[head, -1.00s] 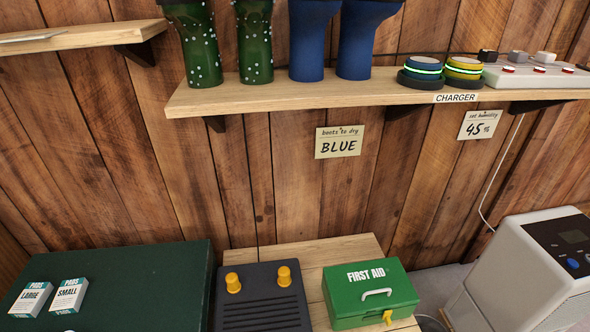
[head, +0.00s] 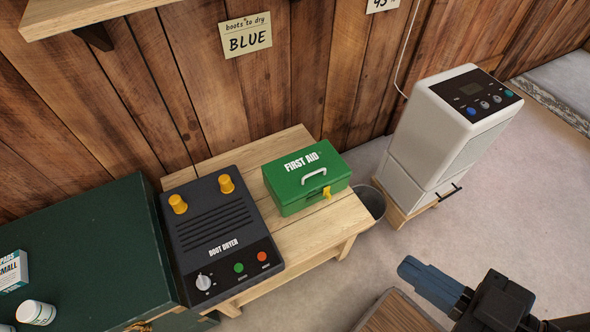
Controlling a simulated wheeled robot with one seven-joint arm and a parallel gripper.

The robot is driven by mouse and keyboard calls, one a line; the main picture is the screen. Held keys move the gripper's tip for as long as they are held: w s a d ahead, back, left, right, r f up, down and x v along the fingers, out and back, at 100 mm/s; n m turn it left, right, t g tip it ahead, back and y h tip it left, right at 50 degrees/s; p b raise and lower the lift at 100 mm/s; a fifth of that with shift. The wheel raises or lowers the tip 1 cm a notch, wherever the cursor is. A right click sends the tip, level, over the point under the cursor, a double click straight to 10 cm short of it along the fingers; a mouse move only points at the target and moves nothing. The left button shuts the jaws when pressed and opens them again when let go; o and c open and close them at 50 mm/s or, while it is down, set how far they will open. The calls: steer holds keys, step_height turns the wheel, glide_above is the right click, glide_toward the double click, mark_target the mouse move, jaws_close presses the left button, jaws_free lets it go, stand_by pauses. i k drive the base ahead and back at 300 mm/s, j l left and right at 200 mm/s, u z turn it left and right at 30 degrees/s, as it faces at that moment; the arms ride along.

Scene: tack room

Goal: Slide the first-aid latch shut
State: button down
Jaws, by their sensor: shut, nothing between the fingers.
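The green first-aid box (head: 300,190), with its lid down and a white handle on top, stands at the right end of a low wooden bench. A yellow latch (head: 326,192) sits on its front side, near the right corner; I cannot tell how far it is slid. My gripper (head: 405,268) is at the lower right, shut and empty, its blue fingers pointing left. It is apart from the box, in front of the bench and to its right.
A boot dryer (head: 218,225) with yellow pegs stands left of the box. A green chest (head: 90,240) is further left. A white dehumidifier (head: 450,125) stands at the right, with a bucket (head: 371,203) between it and the bench (head: 345,215). The grey floor at right is open.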

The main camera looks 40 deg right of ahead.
mark_target(326, 191)
steer(key=i+j+z, duration=0.15)
steer(key=j+z, duration=0.55)
steer(key=i+j+z, duration=0.1)
steer(key=j+z, duration=0.25)
steer(key=k+j, duration=0.1)
steer(key=k, duration=0.55)
